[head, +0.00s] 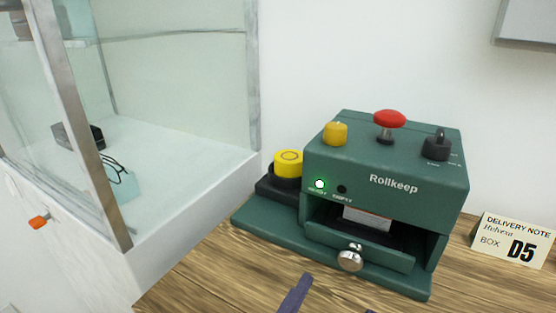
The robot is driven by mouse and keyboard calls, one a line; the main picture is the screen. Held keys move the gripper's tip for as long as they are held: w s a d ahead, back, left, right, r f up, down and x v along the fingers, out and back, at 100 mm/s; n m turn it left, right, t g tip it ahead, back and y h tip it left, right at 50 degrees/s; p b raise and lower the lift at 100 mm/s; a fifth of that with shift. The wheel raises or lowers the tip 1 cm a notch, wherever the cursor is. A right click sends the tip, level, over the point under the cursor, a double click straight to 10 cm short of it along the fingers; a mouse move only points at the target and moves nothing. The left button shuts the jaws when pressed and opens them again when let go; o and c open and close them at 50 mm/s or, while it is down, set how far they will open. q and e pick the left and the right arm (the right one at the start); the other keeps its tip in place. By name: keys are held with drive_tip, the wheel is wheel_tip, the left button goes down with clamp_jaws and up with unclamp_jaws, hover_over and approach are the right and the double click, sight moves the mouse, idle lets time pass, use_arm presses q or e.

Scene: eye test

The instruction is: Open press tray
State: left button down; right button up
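The green press (385,180), marked Rollkeep, stands on the wooden table. Its tray (325,236) has a low green front with a round silver knob (350,259), in the opening at the press's lower front. I cannot tell whether the tray is pushed fully in. A pale card with a reddish edge (367,219) shows in the dark gap above the tray front. Two dark purple fingertips, apart, show at the bottom edge; from their slant they look like my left gripper (340,293). It is open and empty, short of the knob and not touching it. My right gripper is out of view.
The press carries a red mushroom button (389,119), a yellow knob (335,133), a black switch (437,146) and a lit green-white lamp (319,184). A yellow button (288,163) is beside it. A glass-walled case (180,165) stands left, a delivery note (513,241) right.

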sight(350, 263)
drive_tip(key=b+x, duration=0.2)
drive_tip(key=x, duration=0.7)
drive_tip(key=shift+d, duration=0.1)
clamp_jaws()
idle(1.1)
